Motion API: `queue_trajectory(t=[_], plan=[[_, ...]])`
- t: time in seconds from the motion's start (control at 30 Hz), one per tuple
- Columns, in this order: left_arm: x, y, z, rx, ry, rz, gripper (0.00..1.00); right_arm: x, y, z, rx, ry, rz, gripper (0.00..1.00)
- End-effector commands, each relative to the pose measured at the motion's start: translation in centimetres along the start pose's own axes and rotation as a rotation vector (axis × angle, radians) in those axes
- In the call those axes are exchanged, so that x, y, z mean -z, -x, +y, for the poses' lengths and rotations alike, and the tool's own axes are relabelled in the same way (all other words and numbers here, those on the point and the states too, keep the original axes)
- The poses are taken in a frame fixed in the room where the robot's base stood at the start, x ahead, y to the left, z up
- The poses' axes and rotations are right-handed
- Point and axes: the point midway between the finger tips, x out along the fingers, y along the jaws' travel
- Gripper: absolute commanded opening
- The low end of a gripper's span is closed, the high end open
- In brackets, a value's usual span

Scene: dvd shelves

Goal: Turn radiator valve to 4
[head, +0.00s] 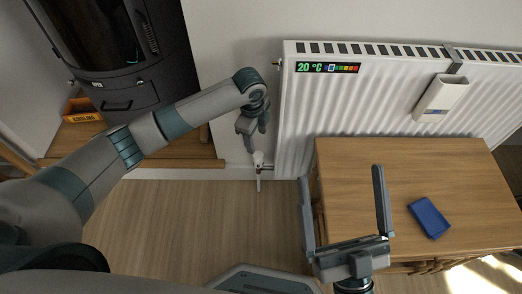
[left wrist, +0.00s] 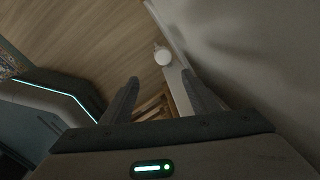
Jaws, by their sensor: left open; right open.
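The white radiator valve (head: 258,158) is at the lower left corner of the white radiator (head: 292,130), on a pipe near the floor. Its round white head (left wrist: 163,56) shows in the left wrist view, just beyond the fingertips and roughly between them. The numbers on it are too small to read. My left gripper (head: 256,141) is open and points down just above the valve, apparently apart from it; it also shows in the left wrist view (left wrist: 160,77). My right gripper (head: 341,175) is open and empty in front of the wooden table.
A strip reading 20 °C (head: 328,67) and a white container (head: 441,97) are on the radiator. A black stove (head: 118,85) and orange kindling box (head: 82,110) are at left.

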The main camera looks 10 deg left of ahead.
Motion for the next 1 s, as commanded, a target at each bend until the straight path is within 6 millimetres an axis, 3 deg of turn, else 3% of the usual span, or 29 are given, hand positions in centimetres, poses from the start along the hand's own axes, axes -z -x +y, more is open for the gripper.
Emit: queue_trajectory(t=[0.57, 0.77, 1.0], plan=[[-0.4, -0.2, -0.2, -0.004, -0.008, -0.008, 0.55, 0.4, 0.0, 0.0, 0.001, 0.000, 0.026, 1.00], [-0.4, -1.7, -0.2, -0.005, -0.008, -0.008, 0.55, 1.0, -0.3, 0.5, 0.000, 0.009, 0.072, 1.00], [-0.4, -5.4, -0.1, -0.005, -0.007, -0.008, 0.55, 3.2, -1.4, 1.7, 0.001, 0.039, 0.222, 1.00]])
